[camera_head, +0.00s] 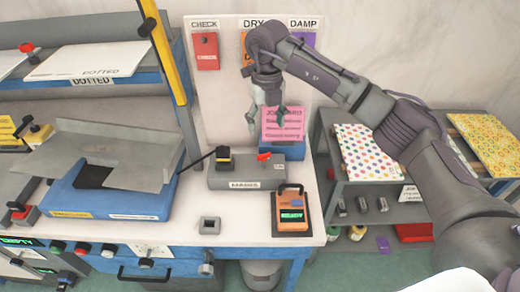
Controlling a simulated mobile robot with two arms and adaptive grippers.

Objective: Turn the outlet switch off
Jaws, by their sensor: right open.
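No part in view is plainly marked as the outlet switch. A red switch-like knob (264,157) sits on top of a grey box (240,182) at the back of the white bench. A small grey block with a dark face (209,225) stands nearer the front edge. I cannot tell which of them is the outlet switch, or its on or off state. My right gripper (266,118) points down, open and empty, above and behind the grey box. It is in front of the pink card (284,125) and partly covers the back panel. My left gripper is not in view.
An orange meter with a green display (291,212) stands at the bench's right front. A blue machine with a grey tray (115,165) fills the left, beside a yellow post (166,50). A shelf with patterned sheets (372,150) is at right. The white bench (250,235) has bare room in front.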

